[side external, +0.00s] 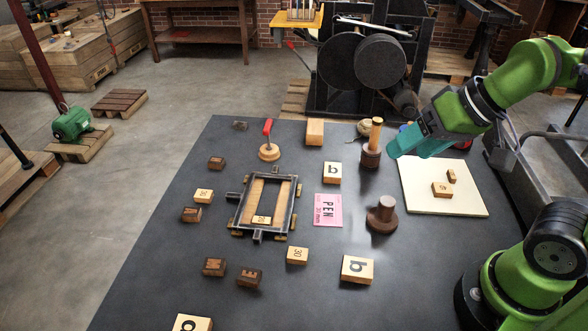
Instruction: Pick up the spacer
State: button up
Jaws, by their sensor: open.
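Several small pale blocks with numbers look like spacers. One marked 30 (297,256) lies on the dark table below the frame, and one that seems to read 50 (203,196) lies left of it. A third numbered block (262,220) lies inside the dark metal frame (238,214) at its lower end. I cannot tell which one is meant. A pink card (328,218) reads PEN with a millimetre figure too small to be sure of. My gripper (408,153) has teal fingers, is open and appears empty. It hangs over the table's back right, well away from the numbered blocks.
A pale board (470,205) with two small blocks lies below right of my gripper. A wooden-handled brown tool (371,152) and a brown knob-shaped piece (382,218) stand nearby.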

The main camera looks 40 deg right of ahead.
jog(key=w+a+f+g, duration=0.2)
jog(key=w+a+g, duration=0.1)
jog(key=a, duration=0.3)
jog(key=w+a+f+g, duration=0.2)
jog(key=w+a+f, duration=0.1)
jog(key=a, duration=0.4)
jog(key=m+g+h, duration=0.1)
jog(key=m+h, duration=0.1)
jog(key=m, duration=0.4)
send_over(297, 253)
jog(key=f, duration=1.2)
jog(key=shift+s+d+f, duration=0.15)
jog(key=shift+s+f, duration=0.05)
jog(key=shift+f, duration=0.15)
jog(key=shift+w+f, duration=0.2)
jog(key=shift+f, duration=2.45)
jog(key=c, duration=1.1)
